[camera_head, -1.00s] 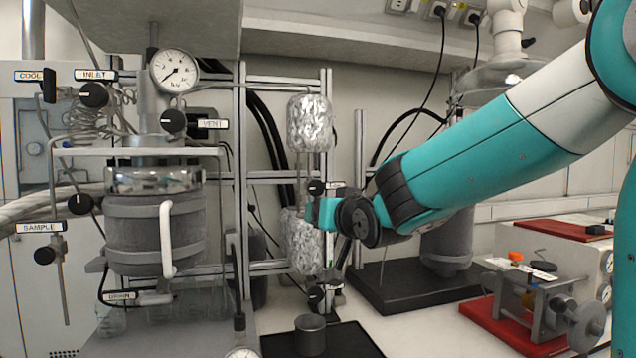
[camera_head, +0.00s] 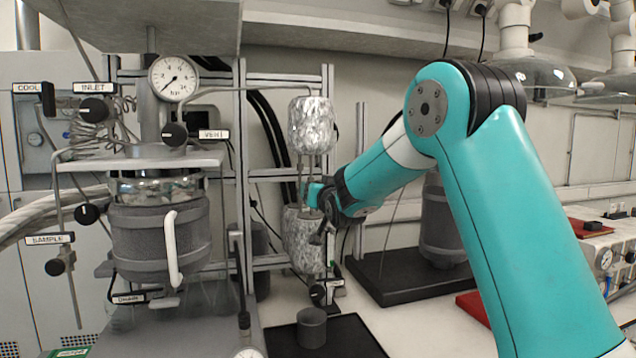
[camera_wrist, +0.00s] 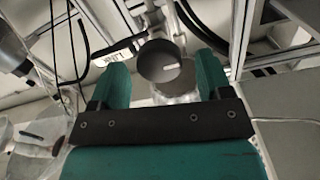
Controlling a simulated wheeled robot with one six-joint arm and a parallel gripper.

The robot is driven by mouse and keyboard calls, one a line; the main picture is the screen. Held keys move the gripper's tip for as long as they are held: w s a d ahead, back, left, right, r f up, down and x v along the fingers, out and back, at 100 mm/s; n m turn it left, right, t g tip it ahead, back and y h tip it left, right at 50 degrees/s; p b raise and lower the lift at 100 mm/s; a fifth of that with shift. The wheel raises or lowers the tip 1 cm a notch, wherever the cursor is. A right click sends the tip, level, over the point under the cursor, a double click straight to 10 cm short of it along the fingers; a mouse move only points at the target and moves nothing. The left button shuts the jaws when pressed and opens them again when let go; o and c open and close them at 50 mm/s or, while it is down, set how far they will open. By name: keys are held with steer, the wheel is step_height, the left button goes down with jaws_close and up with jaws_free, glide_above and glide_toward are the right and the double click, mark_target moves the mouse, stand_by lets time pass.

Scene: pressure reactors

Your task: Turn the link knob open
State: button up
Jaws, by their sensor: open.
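The link knob (camera_wrist: 157,62) is a round dark disc with a short white mark pointing right in the wrist view. A white LINK label (camera_wrist: 114,53) sits left of it. My gripper (camera_head: 312,196) is open. In the wrist view its two teal fingers stand left and right of the knob, with a gap on each side. I cannot tell how deep the knob lies between them. In the head view the gripper hides the knob, between the upper foil-wrapped cylinder (camera_head: 311,124) and the lower foil-wrapped cylinder (camera_head: 302,240).
The reactor vessel (camera_head: 158,238) with VENT knob (camera_head: 174,134), INLET knob (camera_head: 93,109) and a gauge (camera_head: 173,78) stands at left. Another black knob (camera_head: 319,295) sits below the foil cylinders. A small grey cup (camera_head: 311,327) stands on a black tray. Metal rails (camera_head: 240,200) frame the cylinders.

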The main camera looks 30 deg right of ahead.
steer(key=shift+x, duration=0.8)
steer(key=c, duration=0.9)
steer(key=shift+c, duration=0.2)
